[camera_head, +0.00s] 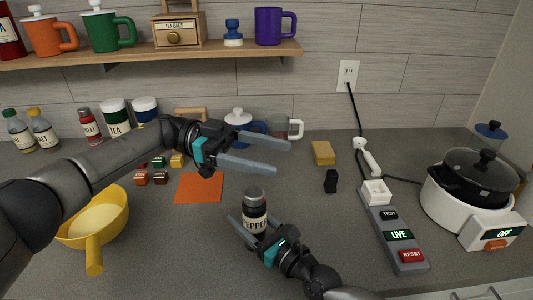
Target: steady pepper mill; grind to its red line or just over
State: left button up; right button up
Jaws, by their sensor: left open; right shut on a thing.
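An orange mat (199,188) and small colored blocks lie left of the mill, near a yellow pan (116,210).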

aim_at(254, 191)
pick_arm(q)
jog(key=shift+s, duration=0.1)
notch_tip(254, 191, up, 4)
jog(key=w+a+f+m+t+y, duration=0.15)
jog(key=m+t+y, duration=0.55)
jog(key=m+y, duration=1.15)
jog(key=f, duration=0.3)
jog(key=f+m+h, duration=0.1)
jog(key=f, duration=0.3)
jog(key=a+f+m+h, duration=0.1)
jog(key=f, duration=0.3)
jog(key=shift+s, duration=0.1)
jog(key=shift+c, duration=0.2)
jog(key=shift+d+r, duration=0.1)
grip_shut()
jog(key=shift+m, duration=0.85)
